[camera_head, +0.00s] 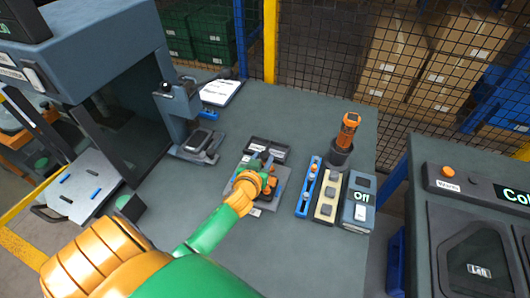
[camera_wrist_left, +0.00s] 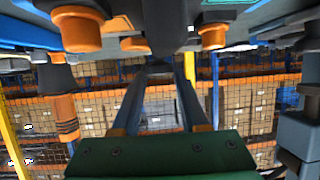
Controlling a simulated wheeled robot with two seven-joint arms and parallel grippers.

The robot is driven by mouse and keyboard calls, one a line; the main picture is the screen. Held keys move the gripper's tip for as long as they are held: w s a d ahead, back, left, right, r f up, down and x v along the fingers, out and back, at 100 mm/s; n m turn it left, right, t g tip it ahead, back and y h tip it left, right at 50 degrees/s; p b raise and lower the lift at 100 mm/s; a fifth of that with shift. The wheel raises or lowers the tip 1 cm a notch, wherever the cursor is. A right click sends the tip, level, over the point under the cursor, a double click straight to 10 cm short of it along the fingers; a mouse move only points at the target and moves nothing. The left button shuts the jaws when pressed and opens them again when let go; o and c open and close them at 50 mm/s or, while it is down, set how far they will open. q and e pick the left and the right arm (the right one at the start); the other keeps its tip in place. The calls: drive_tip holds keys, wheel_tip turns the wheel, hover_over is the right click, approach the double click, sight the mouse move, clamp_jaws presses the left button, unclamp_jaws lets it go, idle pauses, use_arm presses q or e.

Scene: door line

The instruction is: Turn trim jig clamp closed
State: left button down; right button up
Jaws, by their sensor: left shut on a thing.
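The trim jig (camera_head: 270,201), a dark grey fixture with blue parts, stands on the bench in the middle of the head view. My left gripper (camera_head: 264,164) reaches over it from the lower left and covers much of it. It is shut on a part at the jig that I take to be the clamp; the gripper hides its shape and angle. In the left wrist view the two dark fingers (camera_wrist_left: 159,72) come close together at a dark grey part. My right gripper is in neither view.
Right of the jig are a blue strip (camera_head: 308,188), a beige button block (camera_head: 327,198), a box marked Off (camera_head: 358,203) and an orange tool (camera_head: 347,130) in a dark cup. A small press (camera_head: 180,110) stands behind left. Bare bench (camera_head: 225,265) lies in front.

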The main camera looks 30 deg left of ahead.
use_arm(q)
drive_tip(key=shift+a+r+m+h+p, duration=0.1)
drive_tip(key=shift+a+m+h+p, duration=0.15)
drive_tip(key=shift+m+h, duration=0.25)
drive_tip(key=shift+a+r+m+h+p, duration=0.1)
drive_tip(key=shift+m+h+p, duration=0.1)
drive_tip(key=shift+m+h, duration=0.3)
drive_tip(key=shift+a+f+m+t+h, duration=0.1)
drive_tip(key=shift+m+t+h, duration=0.2)
drive_tip(key=shift+m+h, duration=0.25)
drive_tip(key=shift+a+f+m+h+b, duration=0.2)
drive_tip(key=shift+m+h+b, duration=0.15)
drive_tip(key=shift+m+h, duration=0.55)
drive_tip(key=m+h+b, duration=0.2)
drive_tip(key=h+b, duration=0.1)
drive_tip(key=m+g+h+b, duration=0.1)
drive_tip(key=shift+a+f+m+h+b, duration=0.15)
drive_tip(key=shift+a+m+h+b, duration=0.1)
drive_tip(key=shift+a+h+b, duration=0.15)
drive_tip(key=shift+w+m+g+h+b, duration=0.1)
drive_tip(key=shift+m+g+h+b, duration=0.4)
drive_tip(key=shift+m+h+b, duration=0.55)
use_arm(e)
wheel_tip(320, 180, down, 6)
use_arm(q)
drive_tip(key=shift+r+n, duration=0.2)
drive_tip(key=shift+n, duration=0.05)
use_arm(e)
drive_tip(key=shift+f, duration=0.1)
